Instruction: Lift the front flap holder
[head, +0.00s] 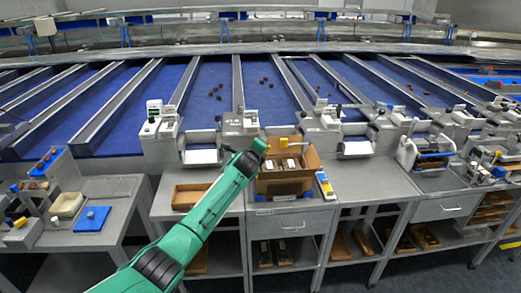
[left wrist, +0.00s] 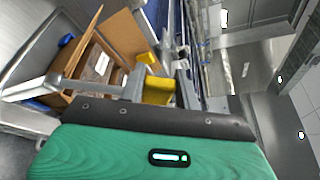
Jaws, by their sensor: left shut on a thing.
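The front flap holder looks like a small yellow clip (left wrist: 157,90); in the left wrist view it sits between the fingers of my left gripper (left wrist: 160,88). In the head view my left gripper (head: 262,146) is shut at the upper left side of an open cardboard box (head: 312,160), and the held clip is hidden there. A second yellow piece (head: 284,141) shows at the box's back edge; a yellow piece also shows beyond the fingers in the wrist view (left wrist: 148,60). I cannot tell whether the held clip touches the box. My right gripper is not in view.
The box holds several pale packs and stands on a grey bench with a drawer (head: 290,224). A brown tray (head: 189,196) lies left of it, a yellow-and-white device (head: 325,186) right. Weighing stations and blue sorting lanes (head: 210,90) rise behind.

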